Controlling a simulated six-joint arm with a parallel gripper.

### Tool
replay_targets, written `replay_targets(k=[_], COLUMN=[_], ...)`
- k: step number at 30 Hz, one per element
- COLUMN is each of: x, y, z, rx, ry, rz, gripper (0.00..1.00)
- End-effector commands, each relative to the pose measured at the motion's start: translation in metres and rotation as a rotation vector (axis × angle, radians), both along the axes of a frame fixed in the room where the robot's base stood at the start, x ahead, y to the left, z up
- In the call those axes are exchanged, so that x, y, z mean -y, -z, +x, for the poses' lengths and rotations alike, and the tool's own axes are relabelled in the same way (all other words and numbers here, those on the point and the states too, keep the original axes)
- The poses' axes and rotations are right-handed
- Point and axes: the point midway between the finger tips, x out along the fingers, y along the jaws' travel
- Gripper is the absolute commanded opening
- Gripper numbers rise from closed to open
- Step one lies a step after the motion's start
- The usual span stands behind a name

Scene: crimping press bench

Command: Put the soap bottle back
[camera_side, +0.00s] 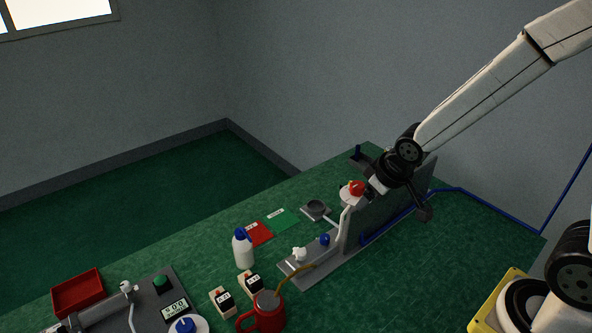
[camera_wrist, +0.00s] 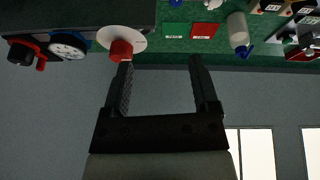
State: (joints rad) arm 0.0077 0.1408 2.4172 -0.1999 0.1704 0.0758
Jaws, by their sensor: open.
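The soap bottle appears to be the white bottle with a blue cap (camera_side: 243,250). It stands upright on the green bench, left of the middle, beside a red card. It also shows in the wrist view (camera_wrist: 238,30), at the upper right, beyond the fingers. My gripper (camera_wrist: 160,70) is open and empty, with clear space between its two black fingers. In the side view it is at the right, by the grey upright plate, well away from the bottle; its fingertips are hard to make out there. A red knob (camera_wrist: 121,50) shows just beyond the left fingertip.
A red card (camera_side: 259,233) and a green card (camera_side: 283,219) lie behind the bottle. Small labelled blocks (camera_side: 251,283) and a red mug (camera_side: 266,313) are in front. A grey upright plate (camera_side: 385,213) stands right. A red tray (camera_side: 78,292) sits at left.

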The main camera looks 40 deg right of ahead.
Motion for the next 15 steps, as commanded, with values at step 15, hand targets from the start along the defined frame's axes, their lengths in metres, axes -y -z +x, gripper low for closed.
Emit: replay_targets(k=[15], x=[-0.009], y=[0.004], z=[-0.077], rx=[-0.186], ry=[0.097], rz=[0.072], gripper=[0.77])
